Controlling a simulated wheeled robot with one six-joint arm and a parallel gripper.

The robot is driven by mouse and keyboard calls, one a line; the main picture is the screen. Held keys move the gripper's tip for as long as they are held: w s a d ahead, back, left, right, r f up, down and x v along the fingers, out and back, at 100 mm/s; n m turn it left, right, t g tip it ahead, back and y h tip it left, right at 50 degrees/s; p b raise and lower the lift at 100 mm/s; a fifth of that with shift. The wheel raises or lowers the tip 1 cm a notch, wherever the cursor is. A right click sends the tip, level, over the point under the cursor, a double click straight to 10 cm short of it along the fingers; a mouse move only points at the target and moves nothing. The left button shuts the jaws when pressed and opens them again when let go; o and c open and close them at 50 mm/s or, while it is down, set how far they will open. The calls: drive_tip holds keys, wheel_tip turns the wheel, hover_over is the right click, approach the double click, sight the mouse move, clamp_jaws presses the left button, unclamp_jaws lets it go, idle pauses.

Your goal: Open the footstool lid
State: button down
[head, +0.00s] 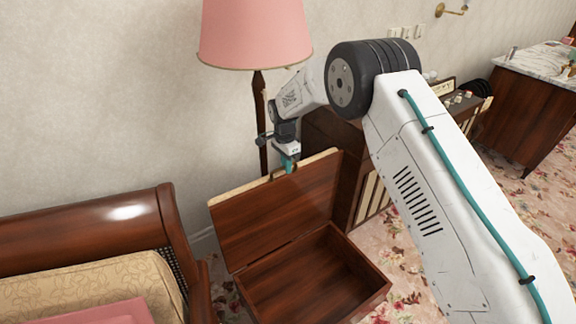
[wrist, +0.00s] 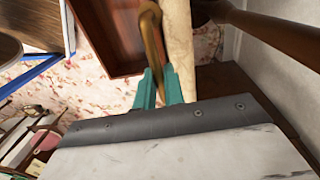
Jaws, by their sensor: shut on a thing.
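The footstool is a dark brown wooden box (head: 345,296) with an empty inside. Its lid (head: 285,205) stands raised and tilted back, with the wooden underside showing and a cream padded edge on top. The cream edge also shows in the wrist view (wrist: 178,40). A curved brass handle (wrist: 151,35) sits on the lid's edge. My gripper (head: 288,165) is at the lid's upper edge, and its teal fingers (wrist: 160,87) are shut on the handle. The exact contact is partly hidden.
A floor lamp with a pink shade (head: 254,35) stands behind the lid. A wooden-framed sofa (head: 85,245) is at the left. A dark cabinet (head: 335,135) stands close behind at the right, and a marble-topped chest (head: 520,110) is farther right. Floral carpet (head: 405,275) lies open beside the box.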

drive_tip(key=shift+d, duration=0.1)
drive_tip(key=c, duration=1.5)
unclamp_jaws()
drive_tip(key=shift+r, duration=0.3)
drive_tip(key=s+d+r, duration=0.2)
drive_tip(key=s, duration=0.5)
drive_tip(key=s+d+r, duration=0.2)
drive_tip(key=s, duration=0.6)
drive_tip(key=shift+s+r, duration=0.2)
drive_tip(key=shift+s, duration=0.05)
